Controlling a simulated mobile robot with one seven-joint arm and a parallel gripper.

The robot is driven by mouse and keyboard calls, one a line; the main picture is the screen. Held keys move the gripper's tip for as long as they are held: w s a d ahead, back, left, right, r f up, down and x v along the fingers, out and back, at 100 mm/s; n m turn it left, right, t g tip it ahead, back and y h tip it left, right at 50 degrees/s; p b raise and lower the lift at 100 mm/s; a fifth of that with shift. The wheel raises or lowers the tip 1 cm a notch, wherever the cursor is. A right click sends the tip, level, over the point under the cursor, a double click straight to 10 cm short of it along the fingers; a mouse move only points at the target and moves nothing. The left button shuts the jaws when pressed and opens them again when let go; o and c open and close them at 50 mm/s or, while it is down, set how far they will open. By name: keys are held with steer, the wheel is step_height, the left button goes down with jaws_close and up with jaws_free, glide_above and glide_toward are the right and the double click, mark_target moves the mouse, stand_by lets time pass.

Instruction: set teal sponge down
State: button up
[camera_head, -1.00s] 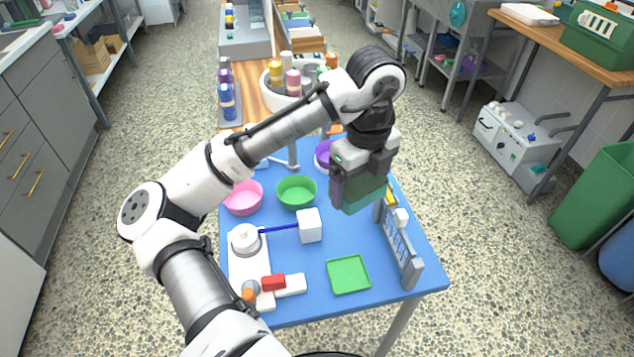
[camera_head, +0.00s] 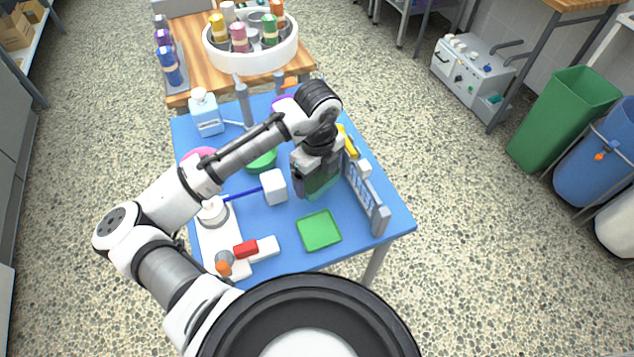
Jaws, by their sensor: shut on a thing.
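My gripper (camera_head: 312,176) is shut on the teal sponge (camera_head: 323,184), a dark green-teal block partly hidden by the fingers. It holds the sponge over the blue table, between the white cube (camera_head: 274,187) and the grey rack (camera_head: 367,197). I cannot tell whether the sponge touches the table. A flat green tray (camera_head: 319,231) lies in front of the sponge, empty.
A white base with a red block (camera_head: 245,249) and an orange knob lies at the table's front left. A green bowl (camera_head: 262,162) is partly hidden behind my arm. A pale blue bottle (camera_head: 207,114) stands at the back left. Blue table surface (camera_head: 285,225) is bare left of the tray.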

steer(key=shift+f+p, duration=0.3)
steer(key=shift+f, duration=2)
steer(key=shift+f, duration=0.15)
steer(key=o, duration=0.8)
